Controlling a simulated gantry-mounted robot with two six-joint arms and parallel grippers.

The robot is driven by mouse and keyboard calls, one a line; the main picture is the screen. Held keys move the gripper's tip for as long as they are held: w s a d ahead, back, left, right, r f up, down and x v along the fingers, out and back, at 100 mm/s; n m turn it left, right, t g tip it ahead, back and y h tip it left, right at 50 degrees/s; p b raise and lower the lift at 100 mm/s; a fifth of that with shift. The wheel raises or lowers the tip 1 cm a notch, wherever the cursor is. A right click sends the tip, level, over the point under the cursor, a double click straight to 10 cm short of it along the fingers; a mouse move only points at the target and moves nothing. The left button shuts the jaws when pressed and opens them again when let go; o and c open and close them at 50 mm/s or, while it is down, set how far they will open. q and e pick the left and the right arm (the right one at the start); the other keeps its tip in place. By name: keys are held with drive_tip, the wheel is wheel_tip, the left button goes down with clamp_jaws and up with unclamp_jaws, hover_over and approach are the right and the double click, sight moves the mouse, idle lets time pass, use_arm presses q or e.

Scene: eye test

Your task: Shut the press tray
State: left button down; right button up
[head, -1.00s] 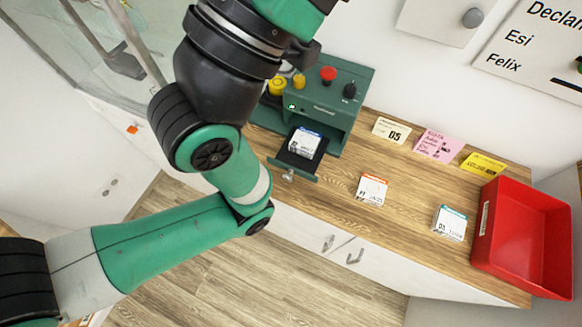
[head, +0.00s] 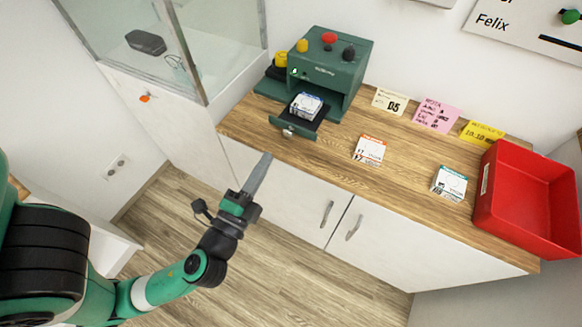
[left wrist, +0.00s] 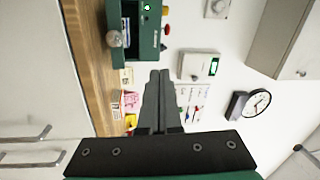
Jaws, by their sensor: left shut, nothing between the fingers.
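The green press (head: 325,65) stands at the back left of the wooden counter; it also shows at the top of the left wrist view (left wrist: 150,35). Its tray (head: 312,128) is pulled out at the front, with a round knob (head: 288,132) on its front face. A white and blue card or box (head: 306,106) lies in the tray. The knob also shows in the left wrist view (left wrist: 115,39). My left gripper (head: 264,162) is shut and empty, in front of the counter, below and left of the knob and apart from it. My right gripper is not in view.
On the counter lie an orange-topped card (head: 370,150), a teal-topped card (head: 450,183) and a red bin (head: 485,215) at the right. Notes stand along the wall. A glass cabinet (head: 150,45) stands left of the press. Cupboard handles (head: 327,214) stick out below the counter.

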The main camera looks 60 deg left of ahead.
use_arm(q)
drive_tip(key=s+f+m+h+b, duration=0.15)
drive_tip(key=s+f, duration=0.25)
drive_tip(key=f, duration=0.4)
drive_tip(key=p, duration=0.4)
approach(286, 137)
drive_tip(key=shift+m+g, duration=0.35)
drive_tip(key=shift+g, duration=0.05)
drive_tip(key=x, duration=0.4)
drive_tip(key=r+x, duration=0.1)
drive_tip(key=x, duration=0.1)
drive_tip(key=shift+w+d, duration=0.1)
drive_tip(key=shift+w+f, duration=0.15)
drive_tip(key=shift+w, duration=0.2)
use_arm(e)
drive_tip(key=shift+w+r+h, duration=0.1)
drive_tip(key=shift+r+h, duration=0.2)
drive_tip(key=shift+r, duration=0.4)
